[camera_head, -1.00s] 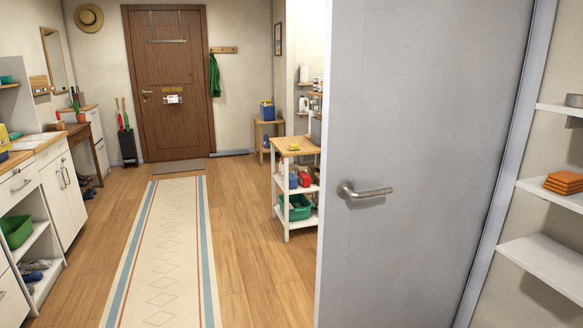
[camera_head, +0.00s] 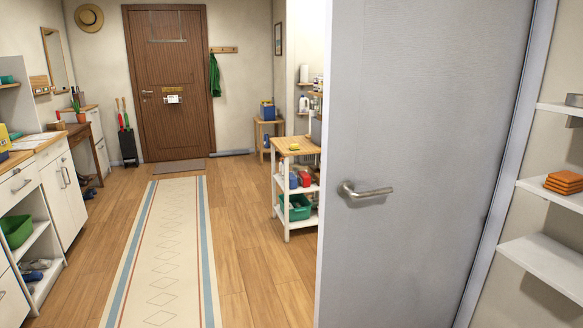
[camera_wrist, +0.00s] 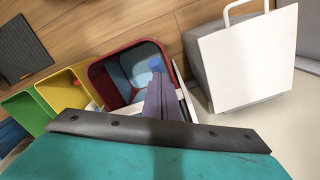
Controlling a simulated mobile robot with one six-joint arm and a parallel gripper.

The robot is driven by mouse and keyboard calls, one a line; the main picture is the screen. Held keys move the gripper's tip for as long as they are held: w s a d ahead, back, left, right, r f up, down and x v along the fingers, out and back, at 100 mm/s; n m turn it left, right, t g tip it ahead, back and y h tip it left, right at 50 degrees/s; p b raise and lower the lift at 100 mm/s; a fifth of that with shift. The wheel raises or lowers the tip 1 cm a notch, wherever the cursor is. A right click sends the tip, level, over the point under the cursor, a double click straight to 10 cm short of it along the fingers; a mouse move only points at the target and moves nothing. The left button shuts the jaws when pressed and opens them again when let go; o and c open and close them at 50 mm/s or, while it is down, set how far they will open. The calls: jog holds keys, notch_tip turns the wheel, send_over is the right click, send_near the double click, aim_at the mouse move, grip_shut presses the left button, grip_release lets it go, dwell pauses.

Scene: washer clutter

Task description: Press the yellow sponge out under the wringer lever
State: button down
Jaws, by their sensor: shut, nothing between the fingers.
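A small yellow thing (camera_head: 294,147), probably the sponge, lies on the wooden top of the white cart (camera_head: 306,151) in the head view, left of the grey door. It is too small there to tell more. I cannot make out a wringer lever in either view. My gripper (camera_wrist: 160,92) shows in the wrist view as narrow purple-grey fingers, shut with nothing between them. They point toward a red bin (camera_wrist: 98,85) with blue things in it; I cannot tell whether they touch it. My gripper is not in the head view.
The grey door (camera_head: 430,120) hides the cart's right side. A striped runner (camera_head: 165,255) lies on clear floor. White cabinets (camera_head: 62,185) stand left. In the wrist view, a yellow bin (camera_wrist: 65,88), a green bin (camera_wrist: 25,108) and a white bag (camera_wrist: 250,62) flank the red bin.

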jog(key=shift+f, duration=0.45)
dwell(1.0)
jog(key=shift+r, duration=0.1)
notch_tip(320, 180, up, 8)
jog(key=p, duration=0.4)
jog(key=shift+p, duration=0.4)
dwell(0.7)
dwell(0.3)
